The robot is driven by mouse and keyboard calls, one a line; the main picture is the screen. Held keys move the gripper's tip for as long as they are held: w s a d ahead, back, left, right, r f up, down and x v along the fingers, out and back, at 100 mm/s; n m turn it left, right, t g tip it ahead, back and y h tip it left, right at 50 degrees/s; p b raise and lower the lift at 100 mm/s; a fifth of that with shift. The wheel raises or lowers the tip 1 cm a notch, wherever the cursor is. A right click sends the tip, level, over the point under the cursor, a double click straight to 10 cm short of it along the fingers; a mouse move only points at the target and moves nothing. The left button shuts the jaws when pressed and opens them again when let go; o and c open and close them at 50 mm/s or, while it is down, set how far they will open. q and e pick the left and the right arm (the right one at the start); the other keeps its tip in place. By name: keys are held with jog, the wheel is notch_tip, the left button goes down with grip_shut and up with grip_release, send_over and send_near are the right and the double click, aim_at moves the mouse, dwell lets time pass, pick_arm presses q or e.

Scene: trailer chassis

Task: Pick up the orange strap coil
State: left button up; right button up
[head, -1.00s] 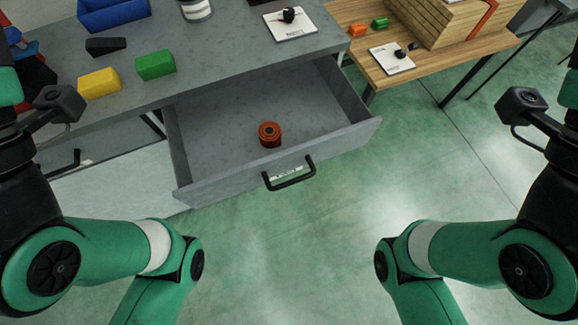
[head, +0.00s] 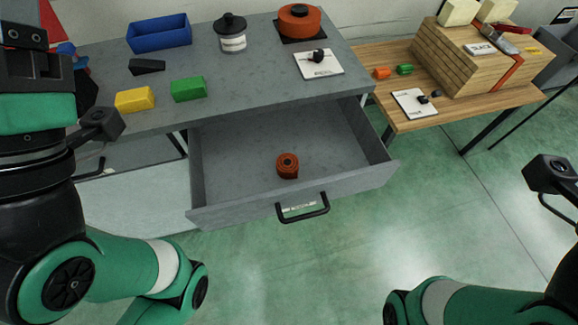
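The orange strap coil (head: 287,165) is a small rolled orange-brown coil. It lies inside the open grey drawer (head: 225,214), near the middle and towards the front panel. The drawer is pulled out from under the grey workbench and has a black handle (head: 302,208). Nothing touches the coil except the drawer floor. My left arm stands at the left edge and my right arm at the lower right, both well apart from the coil. The fingers of both grippers are outside the picture.
A yellow block (head: 135,100), a green block (head: 188,89), a blue bin (head: 159,34), a lidded jar (head: 231,36) and an orange pot (head: 299,20) stand on the bench. A wooden table (head: 438,114) with a wooden crate is at right. The drawer's walls surround the coil.

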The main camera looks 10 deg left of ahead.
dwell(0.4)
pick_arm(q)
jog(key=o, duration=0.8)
